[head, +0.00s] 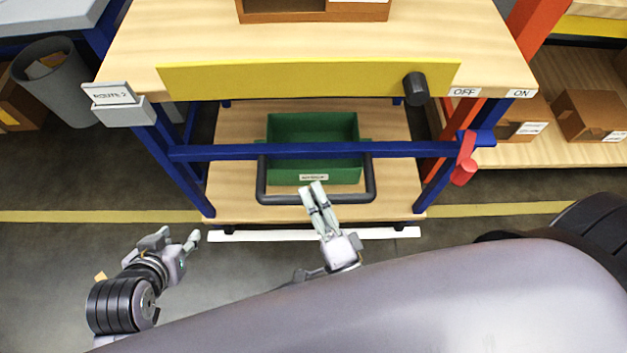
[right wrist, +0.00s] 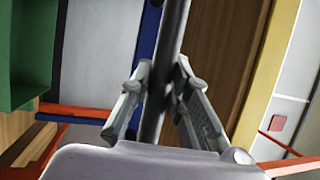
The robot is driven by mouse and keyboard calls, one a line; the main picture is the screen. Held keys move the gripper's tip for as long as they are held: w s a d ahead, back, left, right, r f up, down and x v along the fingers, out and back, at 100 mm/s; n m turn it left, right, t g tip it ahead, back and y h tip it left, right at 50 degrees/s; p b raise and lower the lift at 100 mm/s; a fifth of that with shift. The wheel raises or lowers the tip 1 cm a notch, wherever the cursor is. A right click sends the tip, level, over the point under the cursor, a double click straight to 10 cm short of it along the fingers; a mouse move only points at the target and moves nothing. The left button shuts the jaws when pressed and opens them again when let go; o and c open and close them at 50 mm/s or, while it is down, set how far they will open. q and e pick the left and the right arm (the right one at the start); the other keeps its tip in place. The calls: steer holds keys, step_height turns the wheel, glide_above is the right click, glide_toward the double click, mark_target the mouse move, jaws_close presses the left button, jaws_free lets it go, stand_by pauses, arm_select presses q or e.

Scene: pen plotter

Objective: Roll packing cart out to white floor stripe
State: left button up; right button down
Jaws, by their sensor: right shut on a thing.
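The packing cart (head: 237,185) has a pale wooden deck and dark casters and stands low under the workbench. A green bin (head: 285,128) sits on its deck. Its dark grey loop handle (head: 369,180) faces me. My right gripper (head: 312,188) is shut on the handle's lower bar; the right wrist view shows the bar (right wrist: 165,70) between the fingers. The white floor stripe (head: 250,236) lies just in front of the cart's front edge, partly hidden by my right gripper. My left gripper (head: 178,238) is open and empty, left of the stripe.
The workbench (head: 300,40) has a yellow front panel (head: 300,80) and a blue crossbar (head: 225,152) above the cart. A red lever (head: 464,168) is at its right. A grey bin (head: 60,85) stands at left. A yellow line (head: 100,216) crosses the floor.

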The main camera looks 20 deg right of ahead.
steer(key=shift+s+a+f, duration=0.15)
steer(key=shift+s+f, duration=0.1)
steer(key=c, duration=1.9)
jaws_free()
steer(key=shift+o, duration=1.3)
steer(key=shift+s+r, duration=0.1)
steer(key=shift+r, duration=0.05)
steer(key=shift+o, duration=0.8)
steer(key=v, duration=1.2)
